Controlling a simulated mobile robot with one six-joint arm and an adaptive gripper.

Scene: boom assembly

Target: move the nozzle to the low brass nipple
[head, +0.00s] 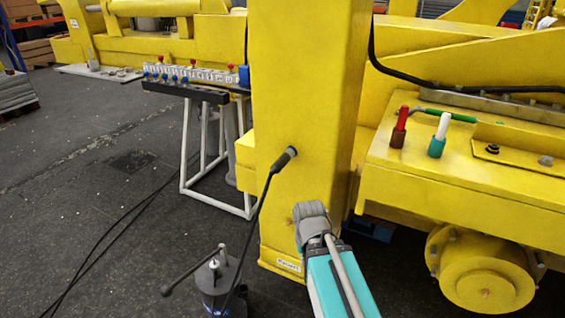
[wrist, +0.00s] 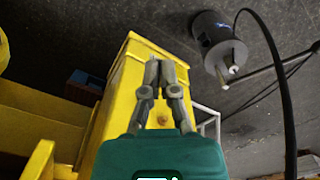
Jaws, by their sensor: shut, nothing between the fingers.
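The nozzle (head: 286,158) is a dark grip on the end of a black hose. In the head view it sits against the front face of the yellow post (head: 305,100), pointing up and right. Whether it is on a nipple there is hidden. My gripper (head: 309,209) is shut and empty in front of the lower post, below and right of the nozzle. In the wrist view its grey fingers (wrist: 160,62) are together, over the yellow post. A small brass spot, probably the low brass nipple (wrist: 163,119), shows between the finger links. The nozzle is not seen in the wrist view.
A dark cylindrical pump (head: 217,283) with a lever handle stands on the floor at lower left; it also shows in the wrist view (wrist: 215,40). The black hose (wrist: 283,80) arcs beside my gripper. A valve rack (head: 195,75) stands behind. A yellow ledge (head: 470,175) is right.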

